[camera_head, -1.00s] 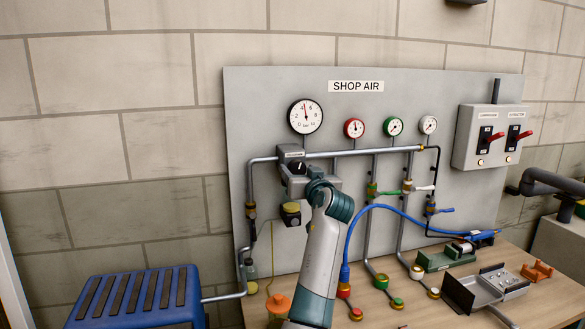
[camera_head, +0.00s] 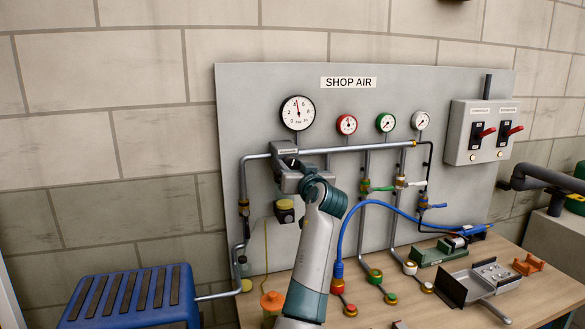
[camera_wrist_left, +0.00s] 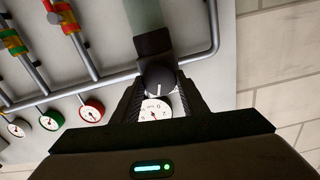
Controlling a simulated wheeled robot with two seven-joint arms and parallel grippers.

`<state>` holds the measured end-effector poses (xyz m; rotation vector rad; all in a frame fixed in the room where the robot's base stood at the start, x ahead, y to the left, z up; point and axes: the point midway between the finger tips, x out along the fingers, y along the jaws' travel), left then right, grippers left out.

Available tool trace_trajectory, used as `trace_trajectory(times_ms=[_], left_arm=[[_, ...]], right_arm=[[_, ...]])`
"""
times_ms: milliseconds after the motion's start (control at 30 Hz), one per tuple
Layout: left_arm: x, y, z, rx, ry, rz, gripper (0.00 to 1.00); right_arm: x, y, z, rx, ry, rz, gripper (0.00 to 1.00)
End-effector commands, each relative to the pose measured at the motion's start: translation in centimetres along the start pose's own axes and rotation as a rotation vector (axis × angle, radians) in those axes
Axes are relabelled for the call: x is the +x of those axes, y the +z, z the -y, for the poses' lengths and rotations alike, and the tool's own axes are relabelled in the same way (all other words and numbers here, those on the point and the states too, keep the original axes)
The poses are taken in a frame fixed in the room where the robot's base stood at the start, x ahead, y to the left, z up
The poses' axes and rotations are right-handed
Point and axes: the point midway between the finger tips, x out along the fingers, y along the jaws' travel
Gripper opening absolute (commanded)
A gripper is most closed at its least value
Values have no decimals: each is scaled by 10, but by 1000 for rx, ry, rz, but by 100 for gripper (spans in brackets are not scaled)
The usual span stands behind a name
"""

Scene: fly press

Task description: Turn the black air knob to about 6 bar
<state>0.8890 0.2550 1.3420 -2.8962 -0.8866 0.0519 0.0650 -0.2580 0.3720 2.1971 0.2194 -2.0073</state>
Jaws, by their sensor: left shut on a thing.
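The black air knob (camera_wrist_left: 159,78) shows in the left wrist view with a white mark on its face, on a dark regulator body (camera_wrist_left: 153,43). My left gripper (camera_wrist_left: 158,88) is shut on the knob, one finger on each side. In the head view my left gripper (camera_head: 291,178) is at the regulator, under the large gauge, and mostly covers the knob. The large white gauge (camera_head: 298,113) has a red needle pointing nearly straight up, near the 4 and short of the 6. My right gripper is not in view.
Pipes and small red (camera_head: 347,124), green (camera_head: 385,123) and white (camera_head: 420,121) gauges are to the right on the grey board (camera_head: 450,80). A blue hose (camera_head: 400,212) loops beside my left arm.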

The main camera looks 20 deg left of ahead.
Motion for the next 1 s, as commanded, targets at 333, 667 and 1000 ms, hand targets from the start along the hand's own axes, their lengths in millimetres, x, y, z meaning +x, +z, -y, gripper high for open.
trace_trajectory(times_ms=[333, 667, 1000], left_arm=[[0, -1, -1, 168, 0, -1, 17], [0, -2, -1, 443, 0, -1, 17], [0, -1, -2, 679, -1, -1, 17]], right_arm=[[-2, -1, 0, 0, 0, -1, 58], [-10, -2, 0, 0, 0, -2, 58], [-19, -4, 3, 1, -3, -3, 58]])
